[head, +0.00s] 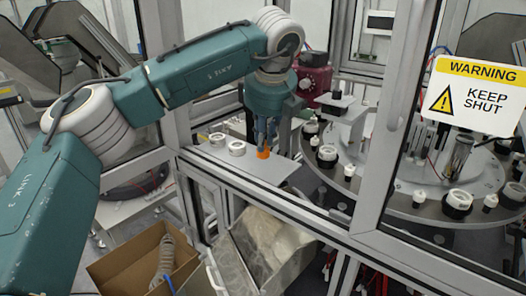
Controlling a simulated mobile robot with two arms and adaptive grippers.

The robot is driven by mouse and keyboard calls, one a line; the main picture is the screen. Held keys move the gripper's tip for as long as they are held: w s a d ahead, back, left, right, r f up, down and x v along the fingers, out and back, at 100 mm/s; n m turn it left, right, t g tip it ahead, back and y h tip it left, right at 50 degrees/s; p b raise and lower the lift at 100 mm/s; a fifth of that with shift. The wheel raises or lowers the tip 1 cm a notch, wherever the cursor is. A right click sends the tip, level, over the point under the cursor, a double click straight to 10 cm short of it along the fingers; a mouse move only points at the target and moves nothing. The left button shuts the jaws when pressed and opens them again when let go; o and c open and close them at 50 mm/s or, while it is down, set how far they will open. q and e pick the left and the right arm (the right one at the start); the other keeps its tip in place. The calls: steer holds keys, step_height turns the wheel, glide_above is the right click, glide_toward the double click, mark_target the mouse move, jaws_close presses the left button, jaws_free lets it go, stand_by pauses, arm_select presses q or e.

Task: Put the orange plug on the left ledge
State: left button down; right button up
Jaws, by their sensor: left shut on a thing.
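The orange plug (263,153) shows small between the fingertips of my left gripper (262,145). The gripper points down and is shut on the plug. The plug is over or on the left ledge (270,176), a flat grey plate inside the cell opening; I cannot tell whether it touches the plate. Two white rings, one (237,148) nearer the plug and one (217,139) further left, lie on the same ledge. My right gripper is not in view.
A round turntable (340,180) with black and white caps stands right of the ledge. A door frame (385,130) with a warning sign (477,95) stands at the right. Below are an open cardboard box (115,268) and a metal bin (300,275). The ledge's front part is clear.

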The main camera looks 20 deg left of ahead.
mark_target(263, 154)
arm_select(q)
step_height(263, 154, down, 4)
steer(key=shift+f+p, duration=0.1)
steer(key=shift+p, duration=0.45)
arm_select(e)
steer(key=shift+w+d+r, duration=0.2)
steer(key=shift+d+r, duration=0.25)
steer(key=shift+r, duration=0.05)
arm_select(q)
steer(key=shift+f+b, duration=0.2)
steer(key=shift+b, duration=0.1)
steer(key=c, duration=1.7)
jaws_free()
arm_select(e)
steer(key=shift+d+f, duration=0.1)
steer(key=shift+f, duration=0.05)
arm_select(q)
steer(key=shift+r, duration=0.1)
